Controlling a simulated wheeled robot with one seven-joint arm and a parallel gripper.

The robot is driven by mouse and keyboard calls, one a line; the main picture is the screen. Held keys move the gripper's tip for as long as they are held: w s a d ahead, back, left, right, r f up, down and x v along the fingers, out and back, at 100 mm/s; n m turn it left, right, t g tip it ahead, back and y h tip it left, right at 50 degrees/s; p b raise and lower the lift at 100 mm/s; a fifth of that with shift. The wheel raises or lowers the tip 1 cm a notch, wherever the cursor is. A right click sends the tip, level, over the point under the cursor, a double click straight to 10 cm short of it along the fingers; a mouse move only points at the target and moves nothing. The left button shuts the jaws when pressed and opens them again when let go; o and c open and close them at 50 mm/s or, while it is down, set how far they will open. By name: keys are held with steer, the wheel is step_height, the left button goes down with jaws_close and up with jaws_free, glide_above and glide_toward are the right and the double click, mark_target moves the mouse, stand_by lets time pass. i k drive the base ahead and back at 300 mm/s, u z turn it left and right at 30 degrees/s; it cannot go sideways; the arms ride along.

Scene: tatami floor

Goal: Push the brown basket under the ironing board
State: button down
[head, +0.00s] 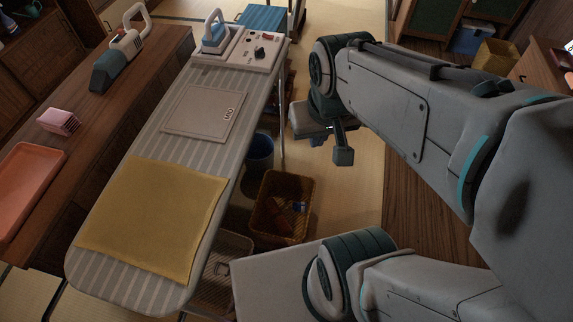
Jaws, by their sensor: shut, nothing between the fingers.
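The brown basket (258,222) stands upright on the tatami floor, just right of the ironing board (140,150). It is open at the top and holds a few small dark red and blue items. The ironing board runs from lower left to upper centre, and its right edge is close to the basket's left side in the picture. My gripper (343,156) is shut and empty. It points down above the floor, beyond the basket and to its right, apart from it. The hand partly hides the floor behind it.
A blue bin (260,150) stands behind the basket, and a pale wire basket (232,247) stands in front of it, partly under the board. A metal board leg (282,115) rises near the bin.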

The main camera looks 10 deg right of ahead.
mark_target(286, 188)
steer(key=u, duration=3.05)
steer(key=k, duration=1.15)
steer(key=z, duration=2.15)
